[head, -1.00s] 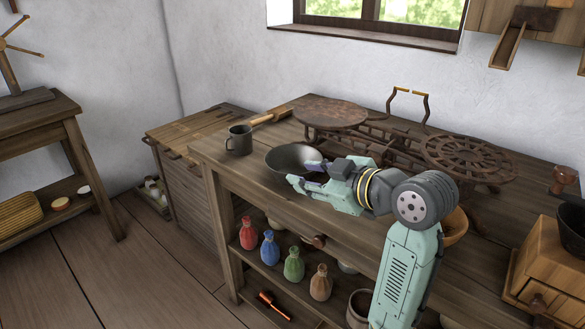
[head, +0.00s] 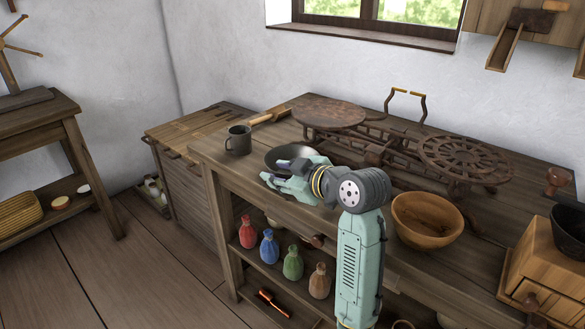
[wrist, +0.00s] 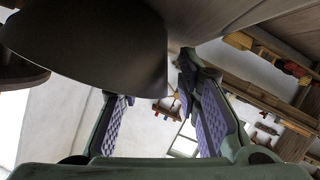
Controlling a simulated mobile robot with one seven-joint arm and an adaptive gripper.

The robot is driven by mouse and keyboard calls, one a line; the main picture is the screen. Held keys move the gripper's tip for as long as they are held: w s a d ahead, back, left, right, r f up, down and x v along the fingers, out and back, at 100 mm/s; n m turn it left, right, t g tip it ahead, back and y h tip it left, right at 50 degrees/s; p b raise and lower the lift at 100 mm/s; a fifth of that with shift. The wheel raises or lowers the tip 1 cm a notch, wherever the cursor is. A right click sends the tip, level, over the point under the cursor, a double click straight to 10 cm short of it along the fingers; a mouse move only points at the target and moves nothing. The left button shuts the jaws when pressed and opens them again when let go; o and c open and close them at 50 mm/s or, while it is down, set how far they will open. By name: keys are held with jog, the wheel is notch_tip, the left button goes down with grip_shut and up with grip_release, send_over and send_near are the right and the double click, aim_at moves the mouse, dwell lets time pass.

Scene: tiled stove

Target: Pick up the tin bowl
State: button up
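The tin bowl (head: 279,155) is dark grey and stands upright near the front edge of the wooden workbench. My gripper (head: 275,171) is at its near side and hides much of it in the head view. In the wrist view the bowl (wrist: 90,45) fills the upper left and covers the tip of the left finger. The gripper (wrist: 155,95) is open there, its fingers wide apart, with the bowl's edge reaching into the gap. I cannot tell whether a finger touches the bowl.
A metal mug (head: 238,140) stands left of the bowl. A rusty scale (head: 375,143) stands behind. A wooden bowl (head: 427,222) sits right of my arm. Several coloured bottles (head: 270,248) stand on the shelf below. The bench between mug and scale is partly free.

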jog(key=shift+c, duration=0.2)
grip_shut()
dwell(0.4)
